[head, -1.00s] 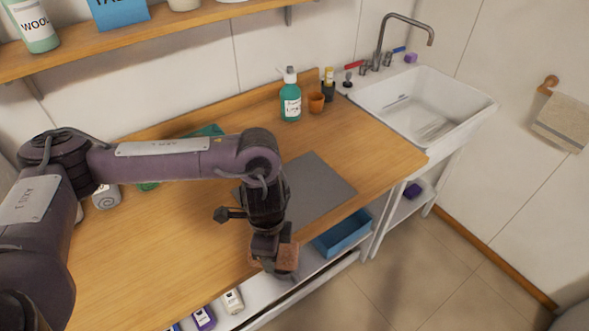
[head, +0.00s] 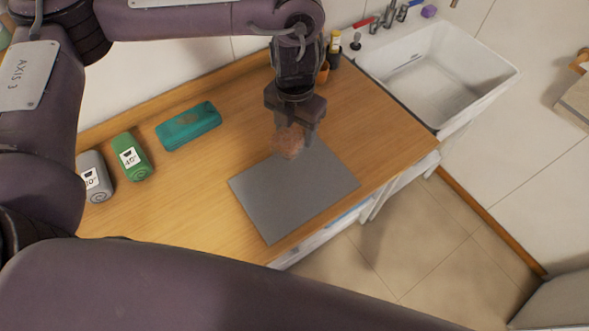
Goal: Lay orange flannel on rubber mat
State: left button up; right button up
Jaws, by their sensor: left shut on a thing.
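My left gripper (head: 293,125) points down over the back edge of the grey rubber mat (head: 285,205). It is shut on the orange flannel (head: 288,143), a small brownish-orange bundle partly hidden by the fingers. The flannel overlaps the mat's back corner in the head view; I cannot tell whether it touches the surface. The mat lies flat and otherwise bare near the counter's front edge. My right gripper is not in view.
A teal case (head: 188,127), a rolled green towel (head: 132,158) and a rolled grey towel (head: 94,177) lie left on the wooden counter (head: 190,205). An orange cup (head: 323,73) stands behind my gripper. A white sink (head: 440,80) is at right.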

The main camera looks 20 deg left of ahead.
pick_arm(q)
notch_tip(320, 180, down, 6)
jog(key=b, duration=0.1)
send_over(294, 182)
notch_tip(294, 182, down, 9)
jog(key=shift+d+f, duration=0.1)
jog(key=shift+f+b, duration=0.7)
jog(key=shift+f, duration=1.2)
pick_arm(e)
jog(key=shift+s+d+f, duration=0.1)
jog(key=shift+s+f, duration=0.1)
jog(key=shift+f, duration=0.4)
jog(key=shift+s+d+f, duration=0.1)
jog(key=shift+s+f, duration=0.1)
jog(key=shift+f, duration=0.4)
pick_arm(q)
jog(key=shift+f, duration=0.1)
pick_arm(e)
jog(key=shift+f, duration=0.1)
pick_arm(q)
jog(key=o, duration=0.5)
jog(key=shift+c, duration=0.2)
jog(key=o, duration=0.4)
